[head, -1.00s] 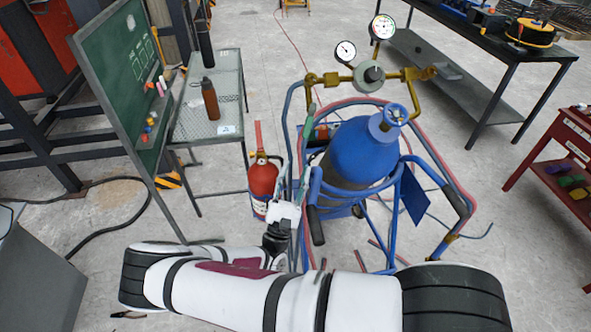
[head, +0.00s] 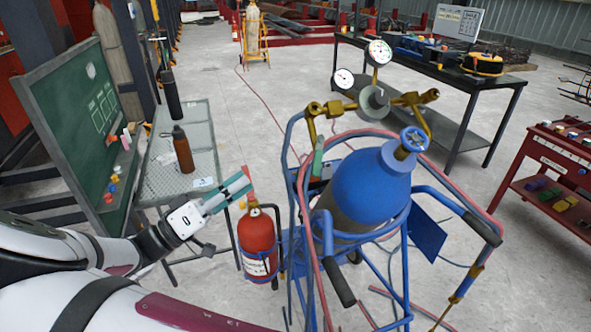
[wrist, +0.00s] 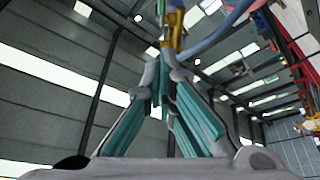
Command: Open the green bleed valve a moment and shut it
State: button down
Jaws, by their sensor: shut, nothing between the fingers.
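A green, handle-like part (head: 317,158) hangs below the left brass fitting (head: 314,110) of the regulator on the blue gas cylinder (head: 368,180). I cannot tell whether it is the bleed valve or how it is set. My gripper (head: 246,179), with teal fingers, is left of the cart and apart from the green part, in front of the extinguisher's top. It is shut and empty. In the wrist view my gripper (wrist: 162,78) points up toward a brass fitting (wrist: 175,30), with a bit of green beside it.
A red fire extinguisher (head: 257,240) stands below my gripper. The blue cart frame (head: 292,200) and red hose (head: 303,200) border the cylinder. A mesh table (head: 165,180) with a brown bottle and a green board (head: 85,130) stand left.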

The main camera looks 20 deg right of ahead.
jog(key=p, duration=0.2)
send_near(314, 162)
jog(key=w+d+r, duration=0.2)
jog(key=w+r, duration=0.2)
jog(key=r, duration=0.1)
jog(key=shift+s+d+f+p, duration=0.15)
jog(key=shift+d+f, duration=0.1)
jog(key=shift+d, duration=0.3)
jog(key=shift+s+d+f+p, duration=0.15)
jog(key=shift+d+f, duration=0.05)
jog(key=shift+d, duration=0.35)
jog(key=shift+s+d+f+p, duration=0.15)
jog(key=shift+d+f, duration=0.1)
jog(key=shift+d, duration=0.25)
jog(key=shift+s, duration=0.1)
jog(key=n+t+p, duration=0.1)
jog(key=s+d+f+n+t+p, duration=0.1)
jog(key=t, duration=0.1)
jog(key=d+n+t+p, duration=0.1)
jog(key=p, duration=0.1)
jog(key=shift+s+f+t, duration=0.2)
jog(key=shift+f+t, duration=0.15)
jog(key=shift+t, duration=0.05)
